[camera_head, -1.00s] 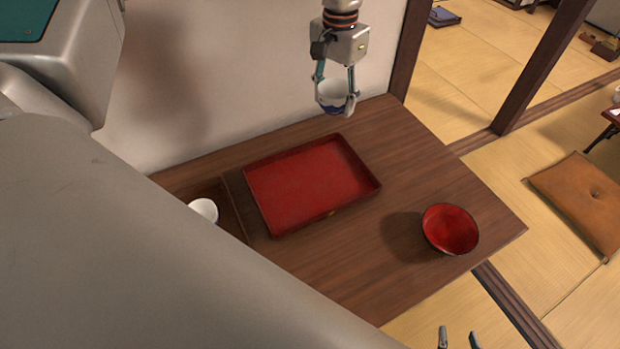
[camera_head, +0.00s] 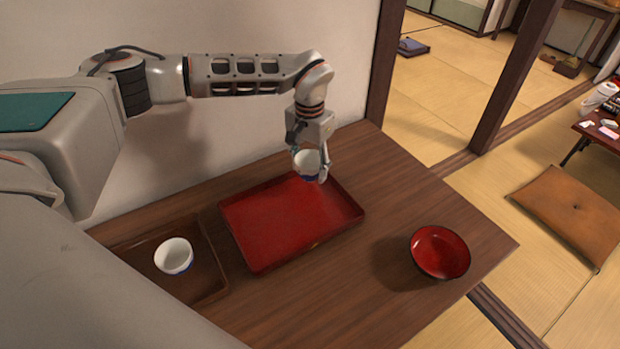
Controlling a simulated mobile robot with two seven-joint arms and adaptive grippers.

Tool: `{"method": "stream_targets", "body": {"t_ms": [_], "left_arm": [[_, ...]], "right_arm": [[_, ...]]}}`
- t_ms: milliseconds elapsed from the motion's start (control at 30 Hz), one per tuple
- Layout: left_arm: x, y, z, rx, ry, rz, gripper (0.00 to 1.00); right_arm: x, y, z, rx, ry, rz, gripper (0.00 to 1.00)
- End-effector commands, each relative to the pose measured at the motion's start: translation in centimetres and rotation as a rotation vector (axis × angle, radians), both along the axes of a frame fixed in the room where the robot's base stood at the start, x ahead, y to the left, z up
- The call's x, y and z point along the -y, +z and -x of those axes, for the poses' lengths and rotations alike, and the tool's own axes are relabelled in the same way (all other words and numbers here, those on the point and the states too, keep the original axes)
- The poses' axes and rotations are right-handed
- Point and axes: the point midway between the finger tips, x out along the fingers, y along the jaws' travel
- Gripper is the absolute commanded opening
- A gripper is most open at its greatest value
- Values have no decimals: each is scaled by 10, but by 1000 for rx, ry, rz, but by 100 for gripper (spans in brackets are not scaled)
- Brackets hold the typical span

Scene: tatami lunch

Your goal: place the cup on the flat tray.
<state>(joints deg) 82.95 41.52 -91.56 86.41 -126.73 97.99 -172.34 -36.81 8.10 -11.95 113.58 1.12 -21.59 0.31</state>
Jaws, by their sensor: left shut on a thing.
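My left gripper (camera_head: 309,174) comes down from above and is shut on a white cup with a blue lower part (camera_head: 307,163). It holds the cup upright at the back edge of the red rectangular tray (camera_head: 270,234). The cup overlaps the tray's back rim in the picture; I cannot tell how high it is above it. The red tray has a low rim and looks empty. A second white and blue cup (camera_head: 174,255) stands on a brown tray (camera_head: 208,262) at the left. My right gripper is not in view.
A red bowl (camera_head: 440,252) stands on the wooden table (camera_head: 345,285), right of the red tray. A wall (camera_head: 230,125) rises behind the table and a dark post (camera_head: 385,65) stands at its back corner. Bare table lies between tray and bowl.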

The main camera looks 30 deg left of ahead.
Motion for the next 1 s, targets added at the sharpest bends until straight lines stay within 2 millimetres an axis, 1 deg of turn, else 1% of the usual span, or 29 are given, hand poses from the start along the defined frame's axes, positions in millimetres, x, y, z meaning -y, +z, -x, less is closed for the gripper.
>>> {"method": "stream_targets", "body": {"t_ms": [167,333,400,633,767,800,833,1000], "left_arm": [[0,-11,0,0,-1,0,23],[1,-35,1,-2,-1,1,23],[1,-41,0,0,-1,1,23],[0,-40,-1,2,-1,0,23],[0,-44,0,2,-1,0,23],[0,-45,0,1,-1,-1,51],[0,-44,0,1,-1,0,56],[0,-44,0,1,-1,0,56]], "right_arm": [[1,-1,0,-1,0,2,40],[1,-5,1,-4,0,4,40],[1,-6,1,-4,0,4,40],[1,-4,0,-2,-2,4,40],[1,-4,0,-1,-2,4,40],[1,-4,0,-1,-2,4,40],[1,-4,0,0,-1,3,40],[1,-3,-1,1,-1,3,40]]}}
